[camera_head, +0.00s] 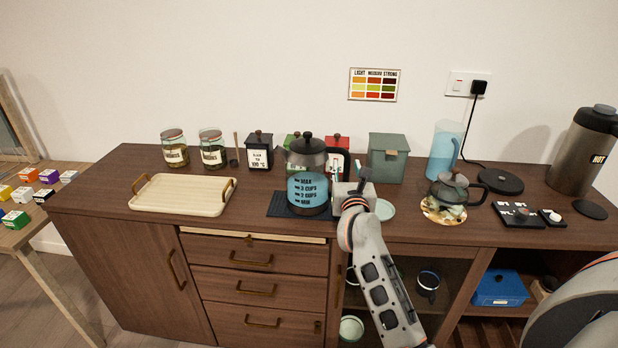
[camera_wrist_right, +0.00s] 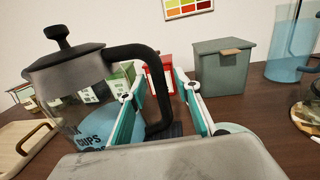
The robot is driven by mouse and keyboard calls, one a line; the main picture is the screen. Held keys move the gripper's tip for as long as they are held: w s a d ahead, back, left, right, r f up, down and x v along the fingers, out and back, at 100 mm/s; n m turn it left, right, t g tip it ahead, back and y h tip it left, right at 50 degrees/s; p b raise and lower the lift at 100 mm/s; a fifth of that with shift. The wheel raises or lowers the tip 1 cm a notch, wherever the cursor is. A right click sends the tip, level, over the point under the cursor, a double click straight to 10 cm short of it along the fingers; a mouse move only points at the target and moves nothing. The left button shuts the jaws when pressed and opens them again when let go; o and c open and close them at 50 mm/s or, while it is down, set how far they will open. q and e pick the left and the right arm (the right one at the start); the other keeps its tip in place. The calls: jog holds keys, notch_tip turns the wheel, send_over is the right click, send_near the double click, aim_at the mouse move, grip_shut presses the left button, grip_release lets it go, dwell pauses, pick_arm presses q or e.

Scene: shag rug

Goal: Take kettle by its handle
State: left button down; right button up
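The kettle (camera_head: 308,190) is a clear glass vessel with a dark lid, blue liquid and printed level marks. It stands upright on a dark mat (camera_head: 279,206) on the wooden cabinet. Its black handle (camera_wrist_right: 157,72) curves out to the right. My right gripper (camera_head: 349,182) is at the kettle's right side. In the wrist view, the two teal-padded fingers of the right gripper (camera_wrist_right: 160,98) stand apart with the lower handle between them. A gap shows between the handle and the right finger. Contact with the left finger is unclear. My left gripper is not in view.
A green box (camera_head: 387,158), a red tin (camera_head: 338,146) and a black canister (camera_head: 259,152) stand behind. A small pale dish (camera_head: 384,210) lies close right of the gripper. A teapot (camera_head: 451,191) is farther right, a cream tray (camera_head: 180,196) left.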

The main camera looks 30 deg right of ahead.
jog(key=shift+w+d, duration=0.15)
jog(key=shift+w, duration=0.25)
jog(key=shift+c, duration=0.3)
grip_shut()
jog(key=shift+r, duration=0.3)
jog(key=shift+r, duration=0.1)
